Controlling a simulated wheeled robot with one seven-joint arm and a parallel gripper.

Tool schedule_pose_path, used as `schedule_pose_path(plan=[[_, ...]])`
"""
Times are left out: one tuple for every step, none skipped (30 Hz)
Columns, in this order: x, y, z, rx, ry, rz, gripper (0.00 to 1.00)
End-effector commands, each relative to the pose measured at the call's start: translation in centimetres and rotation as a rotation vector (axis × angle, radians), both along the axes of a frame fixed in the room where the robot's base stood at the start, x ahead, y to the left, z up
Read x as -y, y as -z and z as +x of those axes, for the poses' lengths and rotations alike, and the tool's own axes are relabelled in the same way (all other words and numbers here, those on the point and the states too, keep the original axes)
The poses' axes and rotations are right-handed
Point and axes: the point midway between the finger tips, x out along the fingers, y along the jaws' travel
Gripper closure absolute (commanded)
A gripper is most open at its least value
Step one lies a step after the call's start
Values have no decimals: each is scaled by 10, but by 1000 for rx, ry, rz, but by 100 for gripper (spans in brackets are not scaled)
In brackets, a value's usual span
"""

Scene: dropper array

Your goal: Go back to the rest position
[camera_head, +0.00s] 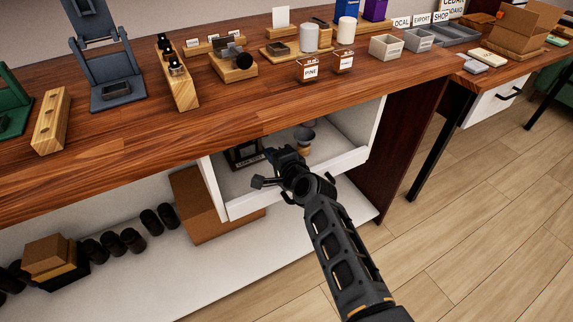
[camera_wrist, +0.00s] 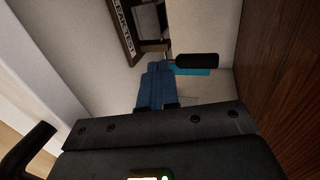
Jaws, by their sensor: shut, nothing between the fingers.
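My gripper (camera_head: 272,158) is over the open white drawer (camera_head: 350,160) under the wooden bench, with my arm reaching up from the lower right. In the wrist view my gripper (camera_wrist: 158,70) shows with its fingers together, pointing into the drawer, and nothing is held. A dark framed stand marked "LEAK TEST" (camera_wrist: 125,25) is beyond the fingertips. A black-handled tool (camera_wrist: 197,61) lies just right of the fingertips, with a cyan piece (camera_wrist: 192,72) beneath it. I cannot tell how far the fingers are from these.
The floor (camera_head: 480,210) at right is clear.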

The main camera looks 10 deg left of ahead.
Motion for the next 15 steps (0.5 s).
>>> schedule_pose_path(plan=[[5,-5,-7,0,0,0,100],[7,-7,-11,1,1,0,100],[11,-9,-16,0,1,0,100],[13,-10,-20,-1,1,-1,100],[16,-11,-24,-1,0,-1,100],[19,-13,-29,0,0,0,100],[22,-14,-33,0,0,0,100],[24,-16,-36,1,1,0,100],[27,-17,-41,0,1,0,100],[29,-17,-43,0,0,0,100],[31,-18,-46,0,0,0,100],[33,-19,-49,0,0,0,100],[34,-20,-51,0,1,1,100],[35,-21,-52,1,1,0,100],[36,-21,-54,2,1,1,100]])
